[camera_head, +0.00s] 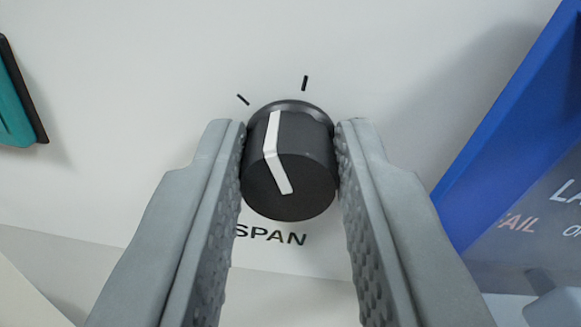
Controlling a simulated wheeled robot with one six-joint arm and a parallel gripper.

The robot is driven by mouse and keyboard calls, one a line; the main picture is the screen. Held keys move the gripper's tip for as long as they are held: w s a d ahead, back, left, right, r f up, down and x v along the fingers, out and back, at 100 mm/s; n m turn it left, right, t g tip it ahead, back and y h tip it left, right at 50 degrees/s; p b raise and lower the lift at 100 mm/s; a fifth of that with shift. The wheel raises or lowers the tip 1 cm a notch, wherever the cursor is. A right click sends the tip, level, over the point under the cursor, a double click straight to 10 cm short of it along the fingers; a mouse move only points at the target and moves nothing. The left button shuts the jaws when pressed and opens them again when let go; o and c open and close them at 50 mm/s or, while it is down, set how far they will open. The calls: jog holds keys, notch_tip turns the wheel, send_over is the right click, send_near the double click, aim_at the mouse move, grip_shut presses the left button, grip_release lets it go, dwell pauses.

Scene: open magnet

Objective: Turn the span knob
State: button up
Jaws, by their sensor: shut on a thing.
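The span knob (308,183) is a black cylinder with a white pointer line across its face and side. It sits on a white panel (150,60) above the printed word SPAN. The pointer on its side runs up and slightly left, between two black tick marks above the knob. My gripper (290,160) is shut on the knob, with one grey textured finger against its left side and one against its right. The fingers cover the outer edges of the knob and part of the panel below it.
A teal and black object (16,100) is at the left edge. A blue-framed part (515,120) with partly visible lettering stands close to the right finger. The panel above the knob is clear. The panel's lower edge runs below the SPAN label.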

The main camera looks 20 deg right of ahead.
jog(key=n, duration=0.3)
jog(key=shift+a+n, duration=0.1)
jog(key=shift+n, duration=2)
jog(key=o, duration=1)
jog(key=shift+a, duration=0.1)
jog(key=v, duration=1.7)
jog(key=shift+s, duration=0.15)
